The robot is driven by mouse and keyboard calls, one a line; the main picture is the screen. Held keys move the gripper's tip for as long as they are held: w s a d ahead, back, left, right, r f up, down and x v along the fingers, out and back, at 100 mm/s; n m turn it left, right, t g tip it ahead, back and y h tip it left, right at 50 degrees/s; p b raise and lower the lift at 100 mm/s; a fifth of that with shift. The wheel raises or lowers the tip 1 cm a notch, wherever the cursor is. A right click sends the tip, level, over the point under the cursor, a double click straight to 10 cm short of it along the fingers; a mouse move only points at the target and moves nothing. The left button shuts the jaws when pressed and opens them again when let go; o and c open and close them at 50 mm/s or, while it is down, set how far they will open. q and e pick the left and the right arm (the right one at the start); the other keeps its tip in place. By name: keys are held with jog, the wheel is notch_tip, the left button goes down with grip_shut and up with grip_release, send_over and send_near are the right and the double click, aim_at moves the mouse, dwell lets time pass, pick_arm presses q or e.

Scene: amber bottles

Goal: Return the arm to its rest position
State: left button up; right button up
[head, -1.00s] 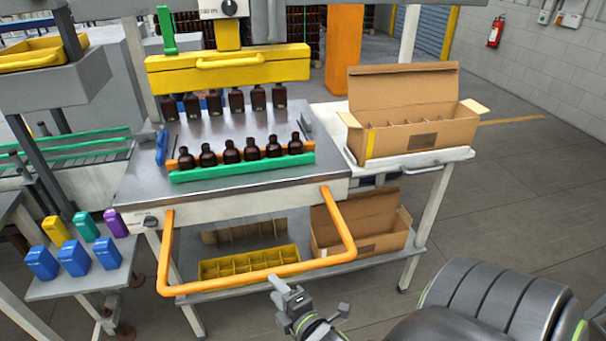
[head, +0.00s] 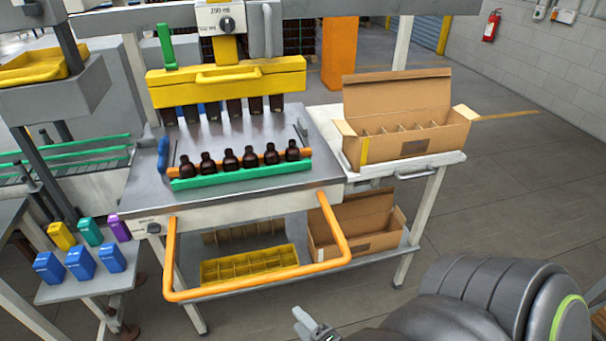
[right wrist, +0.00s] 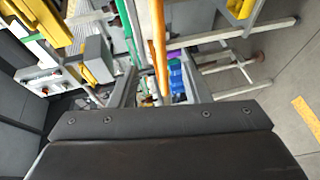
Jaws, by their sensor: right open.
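My right gripper (head: 312,326) is low at the bottom edge of the head view, in front of the work table and well apart from it. Only its tip end shows there. In the right wrist view its two fingers (right wrist: 162,90) stand apart with nothing held between them. My left gripper is in neither view. A row of amber bottles (head: 249,157) stands on the table in a green and orange rack (head: 245,176). More dark bottles (head: 234,107) show under the yellow bar (head: 228,82).
An orange tube frame (head: 170,255) juts out from the table's front. An open carton (head: 408,148) with dividers stands on the right shelf. A yellow divided crate (head: 250,265) and another carton (head: 370,240) sit below. Blue containers (head: 80,264) stand at left. Floor at right is clear.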

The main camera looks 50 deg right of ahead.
dwell(0.4)
jog(key=s+f+m+g+y+b, duration=0.1)
jog(key=s+f+m+g+b, duration=0.25)
jog(key=f, duration=1.15)
jog(key=s+f+m+g+b, duration=0.2)
jog(key=s+f+m+g, duration=0.15)
jog(key=f, duration=1.15)
jog(key=s+d+f+m+g+b, duration=0.3)
jog(key=s+f+m+g+b, duration=0.2)
jog(key=s+f, duration=1)
notch_tip(320, 180, down, 3)
jog(key=m+g, duration=0.2)
jog(key=m, duration=0.2)
jog(key=shift+s+r, duration=0.2)
jog(key=shift+s, duration=0.2)
